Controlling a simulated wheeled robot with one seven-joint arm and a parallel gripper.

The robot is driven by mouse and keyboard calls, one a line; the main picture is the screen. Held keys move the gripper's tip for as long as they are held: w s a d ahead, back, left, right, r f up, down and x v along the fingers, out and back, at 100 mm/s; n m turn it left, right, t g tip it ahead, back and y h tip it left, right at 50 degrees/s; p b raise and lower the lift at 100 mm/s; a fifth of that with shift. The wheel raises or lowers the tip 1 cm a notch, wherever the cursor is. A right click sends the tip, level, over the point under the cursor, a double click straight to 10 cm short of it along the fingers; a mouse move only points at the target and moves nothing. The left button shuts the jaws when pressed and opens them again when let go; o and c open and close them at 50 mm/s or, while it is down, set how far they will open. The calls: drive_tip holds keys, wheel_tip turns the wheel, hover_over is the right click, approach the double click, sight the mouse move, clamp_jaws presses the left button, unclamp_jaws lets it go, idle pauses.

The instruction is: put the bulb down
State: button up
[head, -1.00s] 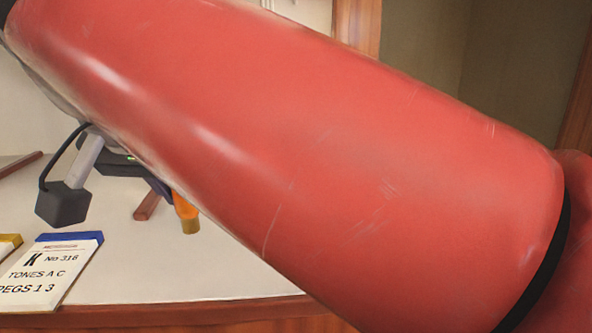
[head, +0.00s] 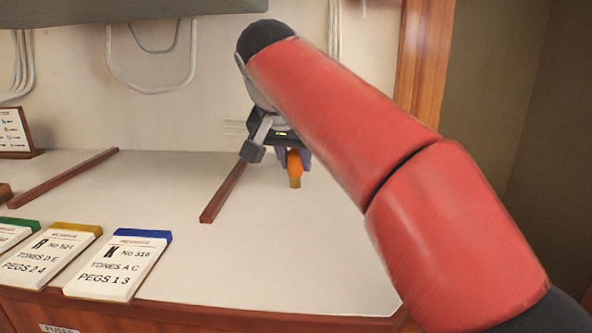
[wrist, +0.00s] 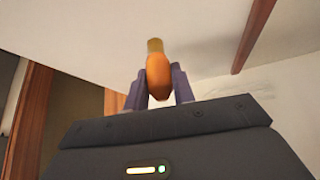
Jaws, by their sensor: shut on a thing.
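The bulb (head: 294,166) is orange with a brownish-yellow tip. My gripper (head: 281,158) is shut on it, in the head view near the back of the white counter (head: 270,255), to the right of a wooden strip. In the wrist view the bulb (wrist: 158,72) sits between the two purple-grey fingers of my gripper (wrist: 160,85), its tip pointing away from the palm. In the head view the tip points down toward the counter top. I cannot tell whether the tip touches the counter.
Wooden strips (head: 223,192) (head: 65,178) lie across the counter. Cards with blue (head: 118,268), yellow (head: 52,255) and green (head: 14,235) edges line the front left. A small framed sign (head: 14,133) stands at the back left. The counter between the strips and at front right is clear.

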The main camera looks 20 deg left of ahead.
drive_tip(key=shift+f, duration=1.25)
drive_tip(key=shift+f+b, duration=0.1)
drive_tip(key=shift+b, duration=0.2)
drive_tip(key=o, duration=1)
drive_tip(key=shift+c, duration=0.2)
